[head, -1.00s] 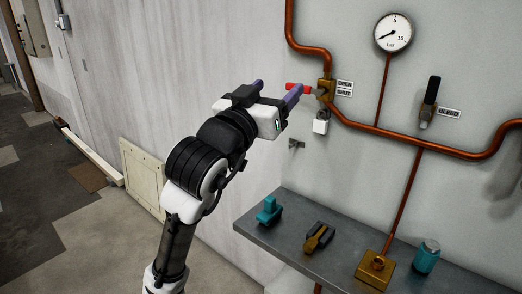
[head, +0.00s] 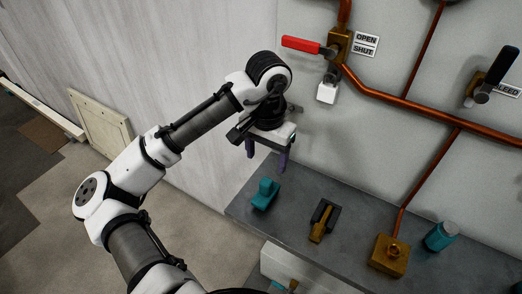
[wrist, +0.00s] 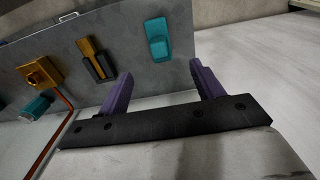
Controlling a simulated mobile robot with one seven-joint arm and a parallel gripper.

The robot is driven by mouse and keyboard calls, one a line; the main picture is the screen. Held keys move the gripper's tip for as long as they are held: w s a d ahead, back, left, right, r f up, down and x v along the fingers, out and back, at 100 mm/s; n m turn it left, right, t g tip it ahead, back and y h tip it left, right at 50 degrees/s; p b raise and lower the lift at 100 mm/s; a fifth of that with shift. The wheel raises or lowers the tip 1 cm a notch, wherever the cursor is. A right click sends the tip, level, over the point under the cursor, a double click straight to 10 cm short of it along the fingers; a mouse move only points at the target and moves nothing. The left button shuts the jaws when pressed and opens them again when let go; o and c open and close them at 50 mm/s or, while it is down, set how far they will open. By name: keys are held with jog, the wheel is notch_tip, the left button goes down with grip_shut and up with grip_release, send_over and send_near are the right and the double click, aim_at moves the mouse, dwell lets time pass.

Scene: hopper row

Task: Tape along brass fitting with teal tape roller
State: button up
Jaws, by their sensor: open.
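The teal tape roller (head: 265,193) sits on the grey shelf near its left end. It also shows in the wrist view (wrist: 158,39), ahead of the gap between my fingers. My gripper (head: 267,162) is open and empty, with its purple fingers pointing down, above and close to the roller and apart from it. My gripper's fingers also show in the wrist view (wrist: 161,70). The brass fitting (head: 389,255) is a square block with a round boss on the shelf, at the foot of a copper pipe. It also shows in the wrist view (wrist: 40,72).
A black and brass tool (head: 322,222) lies on the shelf (head: 350,212) between roller and fitting. A teal canister (head: 440,236) stands right of the fitting. Above are a red valve handle (head: 301,45), a white padlock (head: 327,92), copper pipes and a black bleed lever (head: 497,70).

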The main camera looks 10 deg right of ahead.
aim_at(266, 181)
notch_tip(266, 181, down, 14)
jog(key=shift+s+r+p, duration=0.1)
jog(key=shift+r+p, duration=0.1)
jog(key=shift+p, duration=0.1)
jog(key=shift+c, duration=0.5)
jog(key=c, duration=0.9)
jog(key=o, duration=0.6)
jog(key=shift+o, duration=0.2)
jog(key=shift+r, duration=0.2)
jog(key=shift+r+p, duration=0.45)
jog(key=shift+p, duration=0.15)
jog(key=c, duration=0.8)
